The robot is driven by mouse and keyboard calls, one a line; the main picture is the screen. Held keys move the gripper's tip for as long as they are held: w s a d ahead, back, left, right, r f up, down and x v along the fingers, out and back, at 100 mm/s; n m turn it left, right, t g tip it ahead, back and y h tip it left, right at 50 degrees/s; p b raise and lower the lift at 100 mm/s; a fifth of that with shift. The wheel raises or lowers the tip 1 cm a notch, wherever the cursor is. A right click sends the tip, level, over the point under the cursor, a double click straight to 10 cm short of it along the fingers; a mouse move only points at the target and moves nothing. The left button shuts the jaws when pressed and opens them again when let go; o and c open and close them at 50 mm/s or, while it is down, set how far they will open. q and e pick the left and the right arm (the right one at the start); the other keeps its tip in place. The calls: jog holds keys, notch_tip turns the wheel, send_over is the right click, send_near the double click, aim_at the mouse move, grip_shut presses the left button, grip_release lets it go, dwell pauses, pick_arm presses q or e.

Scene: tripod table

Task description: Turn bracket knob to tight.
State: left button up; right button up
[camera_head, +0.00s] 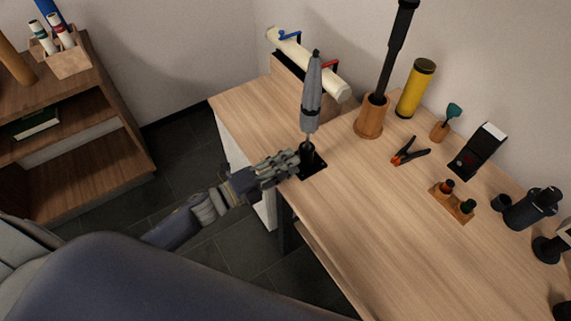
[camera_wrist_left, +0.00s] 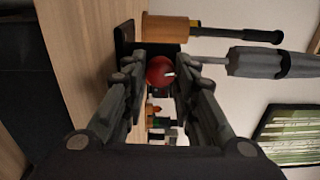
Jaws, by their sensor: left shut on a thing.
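The bracket is black (camera_head: 313,165) and stands at the table's left edge, with a folded grey umbrella (camera_head: 311,95) upright in it. The umbrella also shows lying sideways in the left wrist view (camera_wrist_left: 270,64). The bracket knob is a red disc (camera_wrist_left: 159,70) with a short pale mark at its right side. My left gripper (camera_head: 296,160) reaches in from the left at the bracket. Its fingers (camera_wrist_left: 161,78) are shut on the knob's two sides. The knob is hidden in the head view. My right gripper is not in view.
A wooden cup (camera_head: 369,118) with a black stick, a yellow cylinder (camera_head: 415,90) and an orange-tipped clamp (camera_head: 409,153) stand or lie behind and right of the bracket. A cream roll (camera_head: 310,66) lies at the back. The table's front middle (camera_head: 370,220) is clear.

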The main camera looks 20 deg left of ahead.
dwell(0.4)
pick_arm(q)
jog(key=o, duration=1.1)
jog(key=shift+c, duration=0.2)
jog(key=v, duration=0.8)
